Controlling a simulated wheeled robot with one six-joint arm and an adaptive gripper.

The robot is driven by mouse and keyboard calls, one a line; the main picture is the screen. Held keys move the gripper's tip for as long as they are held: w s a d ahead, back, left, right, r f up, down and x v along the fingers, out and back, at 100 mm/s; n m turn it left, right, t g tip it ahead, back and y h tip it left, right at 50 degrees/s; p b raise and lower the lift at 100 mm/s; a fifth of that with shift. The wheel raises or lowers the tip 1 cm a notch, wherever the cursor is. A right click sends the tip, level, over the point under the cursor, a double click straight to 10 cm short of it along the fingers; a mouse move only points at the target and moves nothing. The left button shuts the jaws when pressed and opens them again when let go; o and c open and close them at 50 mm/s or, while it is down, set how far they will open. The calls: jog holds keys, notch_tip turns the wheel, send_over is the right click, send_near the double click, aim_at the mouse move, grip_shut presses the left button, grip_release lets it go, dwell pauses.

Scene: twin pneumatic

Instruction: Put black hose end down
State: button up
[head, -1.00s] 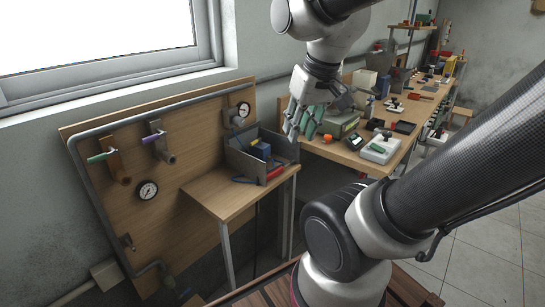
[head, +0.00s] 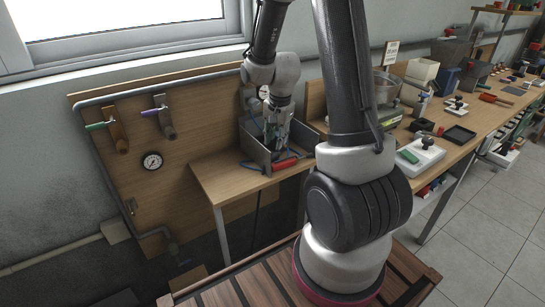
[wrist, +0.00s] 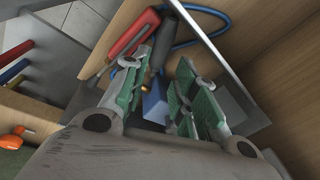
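A blue block (wrist: 155,103) shows lower in that gap. In the head view my gripper hides the hose end.
A red-handled tool (wrist: 132,36) and a blue hose (wrist: 208,12) lie beside the fingers. The box walls are close around my gripper. The small table (head: 215,183) is clear at left. A long workbench (head: 470,150) with several items stands at right.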

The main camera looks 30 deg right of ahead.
aim_at(274, 154)
jog(key=f, duration=0.7)
jog(key=shift+w, duration=0.3)
jog(key=shift+r, duration=0.1)
jog(key=shift+a, duration=0.1)
grip_shut()
